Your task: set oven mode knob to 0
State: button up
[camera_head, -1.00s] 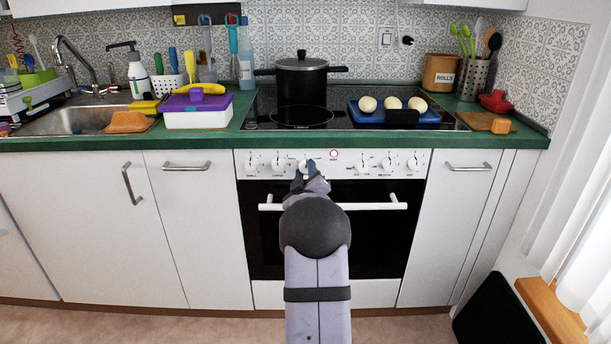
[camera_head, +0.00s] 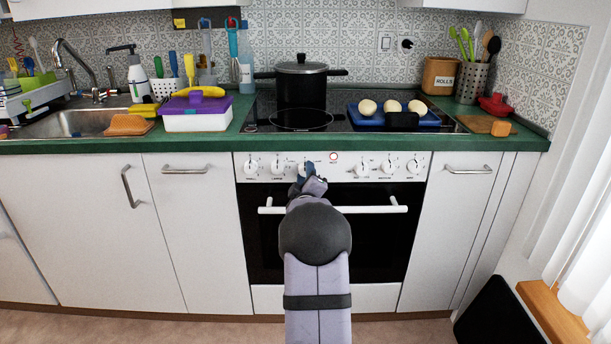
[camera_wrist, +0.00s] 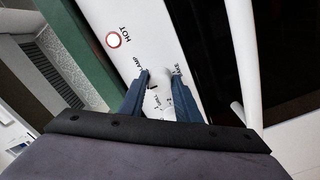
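The oven's white control panel (camera_head: 345,165) carries a row of white knobs. My gripper (camera_head: 309,174) is at the third knob from the left (camera_head: 303,166) and partly covers it. In the wrist view, my gripper's two blue fingers (camera_wrist: 161,73) are apart, with a small whitish knob (camera_wrist: 154,80) between them. Printed words, one reading like LAMP, lie around this knob. Whether the fingers touch it, and which mark it points to, I cannot tell.
A white oven door handle (camera_head: 370,208) runs just below the panel and behind my arm. A red-ringed HOT lamp (camera_head: 333,157) sits right of the knob. The cooktop above holds a black pot (camera_head: 301,82) and a blue tray (camera_head: 432,117).

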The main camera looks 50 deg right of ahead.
jog(key=o, duration=0.3)
jog(key=shift+o, duration=0.2)
jog(key=v, duration=0.7)
jog(key=shift+s+a, duration=0.15)
dwell(0.5)
